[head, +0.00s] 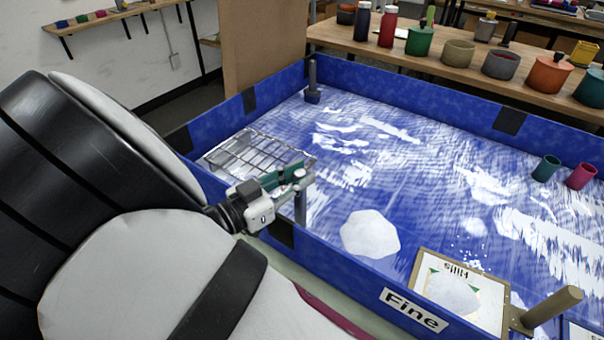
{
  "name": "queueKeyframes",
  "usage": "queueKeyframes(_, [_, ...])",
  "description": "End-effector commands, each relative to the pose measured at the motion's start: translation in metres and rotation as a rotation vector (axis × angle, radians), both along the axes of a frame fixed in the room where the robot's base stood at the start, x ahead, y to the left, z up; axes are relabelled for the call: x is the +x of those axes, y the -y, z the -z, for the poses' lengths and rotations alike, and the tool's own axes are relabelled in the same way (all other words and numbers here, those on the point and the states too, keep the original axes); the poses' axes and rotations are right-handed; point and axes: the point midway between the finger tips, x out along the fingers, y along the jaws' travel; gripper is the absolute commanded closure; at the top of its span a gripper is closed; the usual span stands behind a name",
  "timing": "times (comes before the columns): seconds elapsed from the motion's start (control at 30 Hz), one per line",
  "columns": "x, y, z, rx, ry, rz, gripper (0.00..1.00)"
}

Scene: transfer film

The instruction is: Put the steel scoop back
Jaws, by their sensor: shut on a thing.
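My gripper (293,178) is at the near left of the blue tray, above its near wall. It is shut on a grey upright rod (301,206), which looks like the handle of the steel scoop. No scoop bowl can be made out, and the rod's lower end is hard to tell from the tray wall behind it. A flat green piece (283,174) shows at the fingers; I cannot tell what it belongs to. A wire rack (255,155) lies in the tray's left corner, just behind my gripper.
The blue tray (392,284) holds spread white powder and a white heap (370,234). A grey post (313,82) stands in its far corner. Green (546,169) and pink (580,177) cups stand at right. A board (490,316) and wooden handle (553,306) are at the near edge.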

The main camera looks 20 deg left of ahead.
Motion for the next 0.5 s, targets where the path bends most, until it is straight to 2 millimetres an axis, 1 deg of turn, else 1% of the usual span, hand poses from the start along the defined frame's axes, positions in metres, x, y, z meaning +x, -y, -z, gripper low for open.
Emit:
queueKeyframes(0.17, [-0.0004,-0.0001,-0.0017,0.0,0.001,0.0,1.0])
queueKeyframes(0.33, [-0.0004,0.0,0.002,-0.001,0.001,0.0,1.0])
queueKeyframes(0.37, [-0.0005,-0.0002,0.0022,0.001,0.001,0.0,0.74])
queueKeyframes(0.4, [-0.0005,-0.0002,0.0021,0.001,0.001,-0.001,0.65])
queueKeyframes(0.43, [-0.0005,-0.0002,0.0021,0.001,0.001,-0.001,0.59])
queueKeyframes(0.5, [-0.0005,-0.0002,0.0021,0.001,0.001,-0.001,0.59])
